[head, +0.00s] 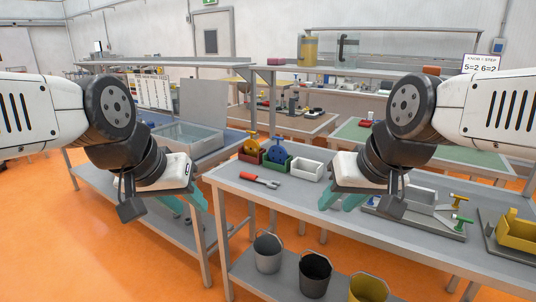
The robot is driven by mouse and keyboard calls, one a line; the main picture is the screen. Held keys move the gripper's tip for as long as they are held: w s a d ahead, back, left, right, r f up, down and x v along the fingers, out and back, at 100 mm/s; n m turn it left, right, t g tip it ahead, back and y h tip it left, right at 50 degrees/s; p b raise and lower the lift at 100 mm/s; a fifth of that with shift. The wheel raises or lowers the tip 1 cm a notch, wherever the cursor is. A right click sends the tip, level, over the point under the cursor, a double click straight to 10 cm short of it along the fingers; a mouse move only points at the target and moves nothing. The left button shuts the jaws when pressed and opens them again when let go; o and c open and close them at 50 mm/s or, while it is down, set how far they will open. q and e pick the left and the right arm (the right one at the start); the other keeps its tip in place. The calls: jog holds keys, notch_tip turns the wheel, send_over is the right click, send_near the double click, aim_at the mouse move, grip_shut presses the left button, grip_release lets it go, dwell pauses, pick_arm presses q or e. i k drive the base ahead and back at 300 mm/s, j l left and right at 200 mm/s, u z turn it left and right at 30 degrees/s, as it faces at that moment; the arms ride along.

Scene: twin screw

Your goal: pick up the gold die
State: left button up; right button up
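A gold round part (252,145), which looks like the gold die, stands upright in a small red bin (250,157) at the back left of the workbench. A similar blue round part (272,149) stands beside it in a green bin (275,164). My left gripper (188,203) hangs left of the workbench, its teal fingers apart with nothing between them. My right gripper (338,203) is above the middle of the workbench, right of the bins, with its teal fingers apart and empty. Neither gripper touches the gold part.
A red-handled tool (262,181) lies in front of the bins, and a white bin (307,171) is right of them. A fixture with yellow and green handles (430,215) and a yellow block (517,232) stand at the right. Buckets (267,254) stand below the workbench (290,198).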

aim_at(251, 146)
jog(key=z, duration=2.05)
jog(key=u, duration=2.1)
jog(key=i+j, duration=0.35)
jog(key=i, duration=0.25)
jog(key=i+j, duration=0.35)
jog(key=i, duration=0.2)
jog(key=i+j, duration=0.35)
jog(key=i, duration=0.25)
